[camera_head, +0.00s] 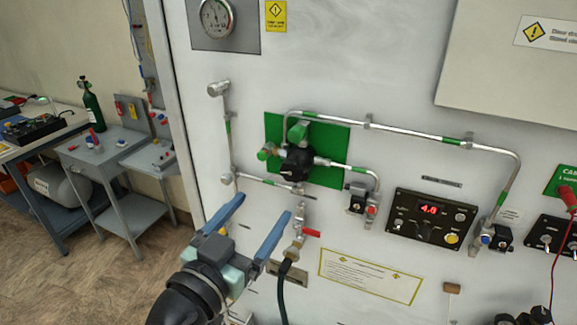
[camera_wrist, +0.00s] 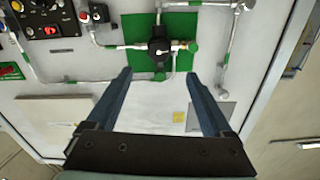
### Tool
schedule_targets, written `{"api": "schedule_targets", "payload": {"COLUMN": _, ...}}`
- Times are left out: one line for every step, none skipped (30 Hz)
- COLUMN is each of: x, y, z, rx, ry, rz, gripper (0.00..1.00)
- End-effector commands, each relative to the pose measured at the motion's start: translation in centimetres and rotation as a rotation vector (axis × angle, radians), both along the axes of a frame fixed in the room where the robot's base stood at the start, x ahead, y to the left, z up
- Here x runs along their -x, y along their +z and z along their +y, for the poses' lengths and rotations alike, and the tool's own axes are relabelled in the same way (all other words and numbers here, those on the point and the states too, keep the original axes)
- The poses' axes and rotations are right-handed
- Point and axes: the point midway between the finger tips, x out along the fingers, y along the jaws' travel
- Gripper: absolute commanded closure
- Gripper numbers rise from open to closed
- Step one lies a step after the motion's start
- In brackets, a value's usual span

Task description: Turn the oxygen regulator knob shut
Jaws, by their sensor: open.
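The oxygen regulator has a black round knob (camera_head: 297,163) with green fittings, mounted on a green plate (camera_head: 334,140) on the white panel. In the wrist view the black knob (camera_wrist: 158,47) shows upside down on the green plate (camera_wrist: 181,22), beyond and between my fingertips. My gripper (camera_head: 262,206) has two blue fingers spread wide and is empty. In the head view it is in front of the panel, below and left of the knob, and apart from it. In the wrist view the gripper (camera_wrist: 163,78) points toward the regulator. The knob's exact turn position is too small to tell.
Metal pipes (camera_head: 440,136) run around the regulator. A red-handled valve (camera_head: 311,234) with a black hose is below it. A control box (camera_head: 432,222) with a red display is to the right. A gauge (camera_head: 217,18) is above. Grey workstands (camera_head: 120,165) stand at left.

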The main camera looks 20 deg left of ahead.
Motion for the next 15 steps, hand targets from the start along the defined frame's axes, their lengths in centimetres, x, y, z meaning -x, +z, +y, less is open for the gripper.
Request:
{"api": "schedule_targets", "payload": {"x": -0.8, "y": 0.4, "z": -0.1, "rx": -0.001, "ry": -0.004, "rz": 0.001, "gripper": 0.15}}
{"api": "schedule_targets", "payload": {"x": -1.3, "y": 0.4, "z": -0.2, "rx": -0.001, "ry": -0.003, "rz": 0.002, "gripper": 0.15}}
{"api": "schedule_targets", "payload": {"x": -2.1, "y": 0.5, "z": -0.2, "rx": -0.003, "ry": -0.003, "rz": 0.002, "gripper": 0.15}}
{"api": "schedule_targets", "payload": {"x": -2.7, "y": 0.5, "z": -0.2, "rx": -0.003, "ry": -0.003, "rz": 0.001, "gripper": 0.15}}
{"api": "schedule_targets", "payload": {"x": -3.2, "y": 0.5, "z": -0.2, "rx": -0.002, "ry": -0.003, "rz": 0.002, "gripper": 0.15}}
{"api": "schedule_targets", "payload": {"x": -4.0, "y": 0.5, "z": -0.3, "rx": -0.003, "ry": -0.003, "rz": 0.002, "gripper": 0.15}}
{"api": "schedule_targets", "payload": {"x": -4.6, "y": 0.5, "z": -0.3, "rx": -0.003, "ry": -0.003, "rz": 0.002, "gripper": 0.15}}
{"api": "schedule_targets", "payload": {"x": -5.1, "y": 0.5, "z": -0.3, "rx": -0.002, "ry": -0.003, "rz": 0.002, "gripper": 0.15}}
{"api": "schedule_targets", "payload": {"x": -5.8, "y": 0.5, "z": -0.3, "rx": -0.002, "ry": -0.002, "rz": 0.001, "gripper": 0.15}}
{"api": "schedule_targets", "payload": {"x": -6.4, "y": 0.5, "z": -0.3, "rx": -0.003, "ry": -0.002, "rz": 0.002, "gripper": 0.15}}
{"api": "schedule_targets", "payload": {"x": -6.9, "y": 0.5, "z": -0.3, "rx": -0.003, "ry": -0.001, "rz": 0.002, "gripper": 0.15}}
{"api": "schedule_targets", "payload": {"x": -7.5, "y": 0.5, "z": -0.3, "rx": -0.004, "ry": -0.002, "rz": 0.001, "gripper": 0.15}}
{"api": "schedule_targets", "payload": {"x": -8.0, "y": 0.4, "z": -0.4, "rx": -0.003, "ry": -0.002, "rz": 0.002, "gripper": 0.15}}
{"api": "schedule_targets", "payload": {"x": -8.5, "y": 0.4, "z": -0.4, "rx": -0.003, "ry": -0.003, "rz": 0.001, "gripper": 0.15}}
{"api": "schedule_targets", "payload": {"x": -9.0, "y": 0.4, "z": -0.4, "rx": -0.004, "ry": -0.002, "rz": 0.001, "gripper": 0.15}}
